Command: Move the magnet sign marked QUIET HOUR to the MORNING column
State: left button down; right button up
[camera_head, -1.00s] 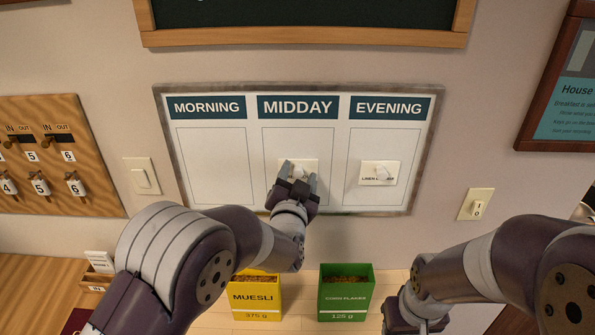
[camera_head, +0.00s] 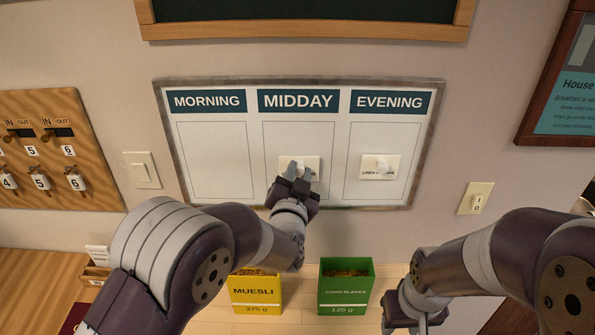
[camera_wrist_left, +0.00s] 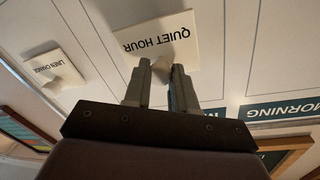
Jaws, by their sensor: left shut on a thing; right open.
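The QUIET HOUR magnet sign (camera_wrist_left: 163,35) is a cream card with a pale knob. It sits on the board in the MIDDAY column, where it also shows in the head view (camera_head: 313,162), partly hidden by my gripper. My left gripper (camera_head: 296,172) is shut on the sign's knob; its fingers show in the left wrist view (camera_wrist_left: 160,72). The MORNING column (camera_head: 213,160) is an empty outlined box at the left of the white board (camera_head: 254,185). My right gripper (camera_head: 402,312) is open at the lower right, well below the board, its fingers mostly hidden.
A LINEN CHANGE sign (camera_head: 378,167) sits in the EVENING column. A yellow MUESLI box (camera_head: 255,294) and a green CORN FLAKES box (camera_head: 345,294) stand below the board. A light switch (camera_head: 142,170) and key rack (camera_head: 55,150) are to the left.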

pick_arm(q)
jog(key=shift+s, duration=1.9)
